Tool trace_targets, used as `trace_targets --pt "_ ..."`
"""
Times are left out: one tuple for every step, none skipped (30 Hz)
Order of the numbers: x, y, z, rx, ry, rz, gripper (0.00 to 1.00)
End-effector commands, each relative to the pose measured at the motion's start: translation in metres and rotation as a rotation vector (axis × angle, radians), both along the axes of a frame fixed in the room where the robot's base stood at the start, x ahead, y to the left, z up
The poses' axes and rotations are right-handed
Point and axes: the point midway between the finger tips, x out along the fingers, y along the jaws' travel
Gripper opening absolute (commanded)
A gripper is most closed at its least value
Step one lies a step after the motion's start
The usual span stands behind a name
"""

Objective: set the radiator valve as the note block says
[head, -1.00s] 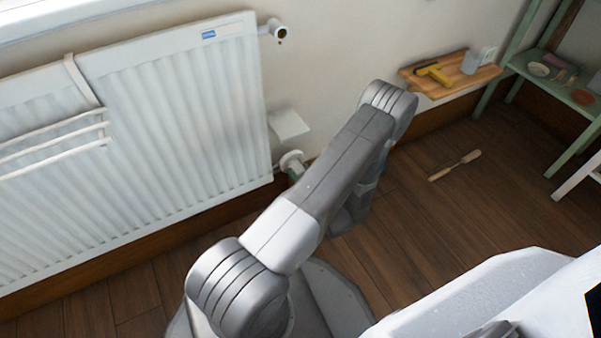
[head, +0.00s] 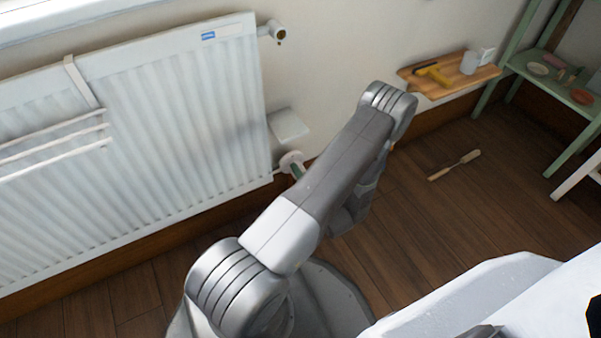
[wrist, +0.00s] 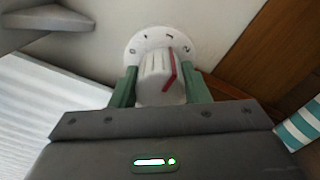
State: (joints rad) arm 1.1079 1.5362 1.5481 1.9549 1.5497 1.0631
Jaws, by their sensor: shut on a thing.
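In the wrist view the radiator valve is a white ribbed knob (wrist: 157,80) with a red pointer line on its right side. In the head view the valve's white dial (head: 291,161) shows low at the radiator's right end, and my arm hides most of my gripper. The white radiator (head: 170,140) fills the left. I cannot make out a note block for certain.
A small white wall ledge (head: 289,125) sits just above the valve. A wooden shelf (head: 483,76) with a yellow-handled tool and a grey cup is on the wall to the right. A green rack (head: 556,90) stands far right. A wooden-handled tool (head: 454,165) lies on the floor.

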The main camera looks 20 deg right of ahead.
Motion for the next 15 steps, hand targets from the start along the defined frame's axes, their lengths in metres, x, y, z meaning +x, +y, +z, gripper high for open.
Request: trace_targets --pt "-0.0004 0.0001 -0.0006 0.045 0.005 0.0 0.19" --pt "-0.0004 0.0 -0.0006 0.073 0.007 0.0 0.19" --pt "-0.0004 0.0001 -0.0008 0.111 0.01 0.0 0.19" --pt "-0.0004 0.0 -0.0009 0.139 0.012 0.0 0.19" --pt "-0.0004 0.0 -0.0009 0.167 0.015 0.0 0.19" --pt "-0.0005 -0.0001 -0.001 0.205 0.017 0.0 0.19" --pt "-0.0005 -0.0001 -0.0011 0.234 0.02 0.0 0.19" --pt "-0.0005 -0.0001 -0.0012 0.262 0.022 0.0 0.19" --pt "-0.0005 -0.0001 -0.0013 0.3 0.025 0.0 0.19" --pt "-0.0005 -0.0002 -0.0013 0.329 0.027 0.0 0.19" --pt "-0.0005 -0.0002 -0.0014 0.357 0.029 0.001 0.19" --pt "-0.0005 -0.0002 -0.0016 0.395 0.032 0.001 0.19" --pt "-0.0005 -0.0002 -0.0016 0.424 0.035 0.001 0.19" --pt "-0.0005 -0.0002 -0.0017 0.451 0.038 0.0 0.19" --pt "-0.0005 -0.0002 -0.0018 0.489 0.041 0.0 0.19"
